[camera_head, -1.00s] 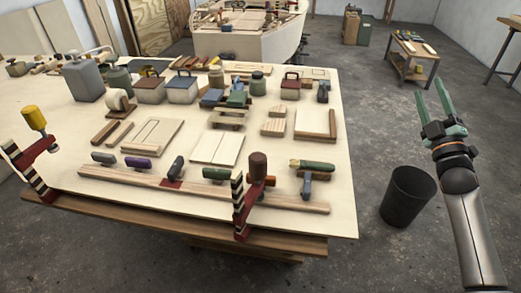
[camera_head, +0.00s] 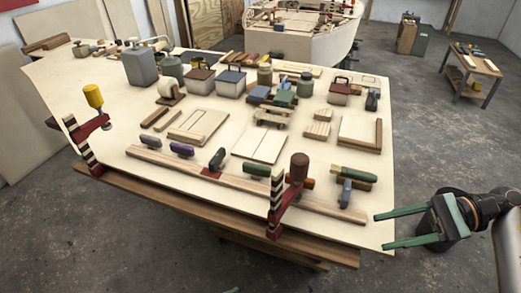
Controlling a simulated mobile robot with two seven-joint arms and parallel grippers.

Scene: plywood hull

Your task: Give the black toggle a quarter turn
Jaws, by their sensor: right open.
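Several toggle handles stand in a row on a wooden rail (camera_head: 325,208) along the table's front. The black toggle (camera_head: 217,158) stands on a red plate, turned at a slant to the rail. A purple toggle (camera_head: 182,149) is left of it and a green toggle (camera_head: 256,170) right of it. My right gripper (camera_head: 379,232) is open and empty, its green fingers pointing left across the table's front right corner, well right of the black toggle. A small green tip at the bottom edge looks like my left gripper (camera_head: 232,290); the rest is out of frame.
A red clamp with a brown handle (camera_head: 299,167) rises at the front edge, between the black toggle and my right gripper. Another clamp with a yellow handle (camera_head: 93,96) is at the left. A green-handled tool (camera_head: 353,172) lies near the right. Boxes and boards fill the back.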

